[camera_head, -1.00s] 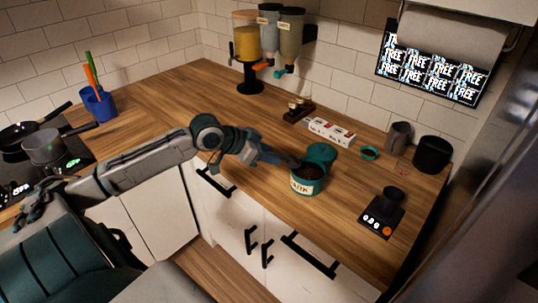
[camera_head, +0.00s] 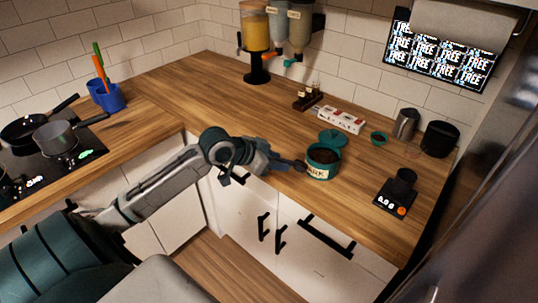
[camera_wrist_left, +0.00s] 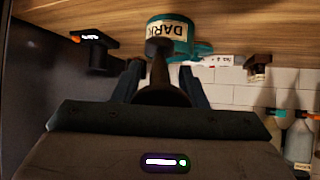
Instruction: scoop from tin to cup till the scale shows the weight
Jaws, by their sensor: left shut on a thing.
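The teal tin (camera_head: 318,172) labelled DARK stands upright on the wooden counter with dark grounds inside. It also shows, upside down, in the left wrist view (camera_wrist_left: 172,29). My left gripper (camera_head: 278,164) is left of the tin, shut on a dark scoop (camera_head: 300,166). The scoop's head is beside the tin's left side in the head view; whether it touches or carries grounds is unclear. In the left wrist view the scoop (camera_wrist_left: 160,78) sits between the fingers. A small dark cup (camera_head: 405,176) stands on the black scale (camera_head: 393,198); its lit digits are too small to read surely. My right gripper is out of view.
A teal lid (camera_head: 332,137) lies behind the tin. A small teal bowl (camera_head: 378,138), a grey pitcher (camera_head: 405,124) and a black canister (camera_head: 440,139) stand at the back right. A white box (camera_head: 340,119) lies behind. Counter between tin and scale is clear.

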